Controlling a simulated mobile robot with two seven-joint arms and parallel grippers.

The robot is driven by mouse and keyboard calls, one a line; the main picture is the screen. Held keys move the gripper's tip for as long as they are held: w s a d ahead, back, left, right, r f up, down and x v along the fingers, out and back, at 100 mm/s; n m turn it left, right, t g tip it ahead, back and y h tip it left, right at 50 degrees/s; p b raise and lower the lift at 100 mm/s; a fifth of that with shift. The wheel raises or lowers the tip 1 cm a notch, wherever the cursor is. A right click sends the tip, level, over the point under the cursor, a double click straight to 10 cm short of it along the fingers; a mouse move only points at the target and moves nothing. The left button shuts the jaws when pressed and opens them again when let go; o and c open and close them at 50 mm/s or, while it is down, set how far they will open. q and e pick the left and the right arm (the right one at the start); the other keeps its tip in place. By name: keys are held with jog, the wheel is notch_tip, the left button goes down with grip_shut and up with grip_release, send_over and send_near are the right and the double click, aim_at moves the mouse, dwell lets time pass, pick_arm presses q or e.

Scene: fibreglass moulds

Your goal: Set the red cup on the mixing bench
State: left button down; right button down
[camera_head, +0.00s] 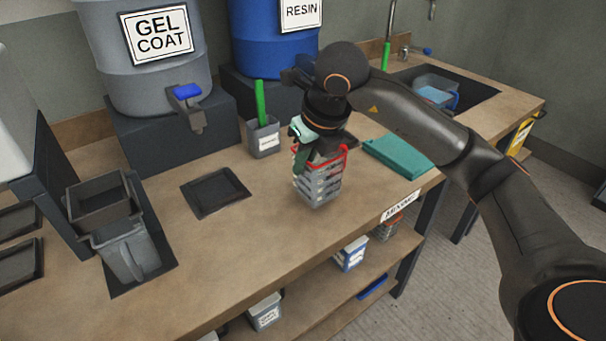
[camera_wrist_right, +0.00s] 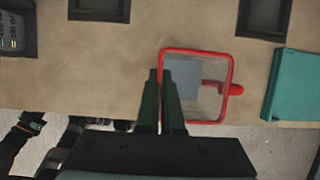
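My left gripper is not in view.
Gel coat (camera_head: 155,75) and resin drums stand behind. Bare bench lies in front of the tray.

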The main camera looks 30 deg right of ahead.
aim_at(303, 199)
notch_tip(303, 199, down, 3)
jog(key=shift+r, duration=0.1)
jog(key=c, duration=1.1)
grip_release()
jog(key=shift+s, duration=0.1)
